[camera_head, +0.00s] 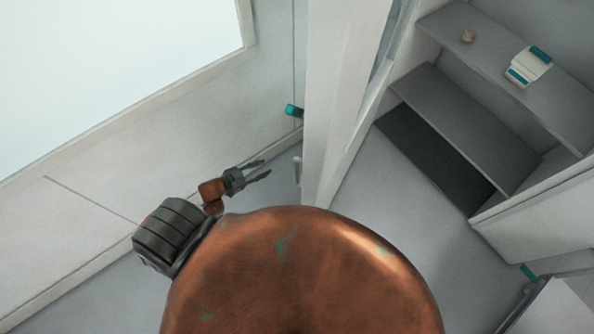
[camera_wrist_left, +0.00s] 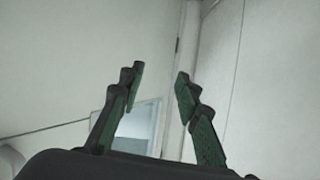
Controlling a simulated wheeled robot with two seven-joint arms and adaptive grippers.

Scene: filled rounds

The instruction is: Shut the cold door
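A tall white upright panel (camera_head: 338,90) stands in the middle of the head view. It looks like a door edge or a door post, and I cannot tell which. A small teal fitting (camera_head: 293,110) sits just left of it, and a short pale upright piece (camera_head: 297,170) is lower down. My left gripper (camera_head: 262,170) is left of the panel, open and empty, its fingers pointing right. The left wrist view shows the two fingers (camera_wrist_left: 160,90) spread apart, with pale wall panels and a vertical seam beyond. My right gripper is not in view.
A large bright window (camera_head: 110,70) is in the left wall. Grey floor (camera_head: 400,220) is clear between panel and shelves.

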